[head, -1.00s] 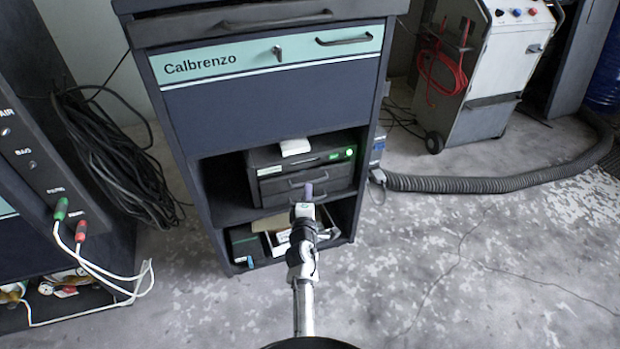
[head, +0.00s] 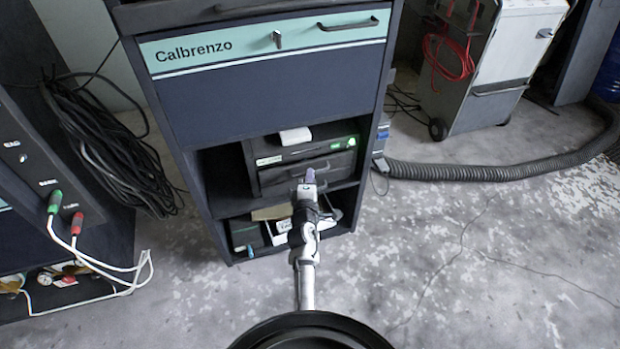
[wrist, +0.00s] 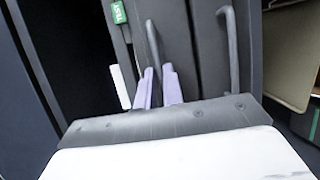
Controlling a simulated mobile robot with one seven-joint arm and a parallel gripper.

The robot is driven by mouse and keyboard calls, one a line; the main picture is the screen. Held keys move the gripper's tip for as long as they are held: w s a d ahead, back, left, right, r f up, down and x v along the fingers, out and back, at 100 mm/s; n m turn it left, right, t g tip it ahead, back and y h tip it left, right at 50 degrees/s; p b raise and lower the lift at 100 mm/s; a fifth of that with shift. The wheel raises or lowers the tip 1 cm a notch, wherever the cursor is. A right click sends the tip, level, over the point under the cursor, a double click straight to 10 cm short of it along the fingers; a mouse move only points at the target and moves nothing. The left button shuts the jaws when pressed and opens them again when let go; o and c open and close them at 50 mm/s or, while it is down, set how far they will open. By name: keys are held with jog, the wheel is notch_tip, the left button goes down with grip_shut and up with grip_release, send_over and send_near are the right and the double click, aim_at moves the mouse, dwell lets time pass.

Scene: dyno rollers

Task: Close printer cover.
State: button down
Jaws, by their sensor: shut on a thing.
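The dark printer (head: 262,170) sits on the middle shelf of the Calbrenzo cabinet, with a green light at its front right. Its front has a panel with a bar handle (head: 334,162), which I take for the cover. In the wrist view this handle (wrist: 152,40) runs down between the pale purple fingers of my gripper (wrist: 158,88). My gripper (head: 310,175) is shut on it, in front of the printer. A second bar handle (wrist: 231,50) is beside it, free of the fingers. The fingers hide part of the grip. I cannot tell how far the cover stands open.
A white object (head: 295,136) lies on top of the printer. The lower shelf holds boxes (head: 243,236). Coiled black cables (head: 110,160) hang to the left. A grey ribbed hose (head: 470,172) runs across the floor at right. The floor in front is free.

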jog(key=shift+w+a+r, duration=0.15)
jog(key=shift+w+r, duration=0.3)
jog(key=shift+w, duration=0.05)
jog(key=c, duration=1.5)
grip_release()
jog(key=shift+s+f, duration=0.1)
jog(key=shift+s, duration=0.05)
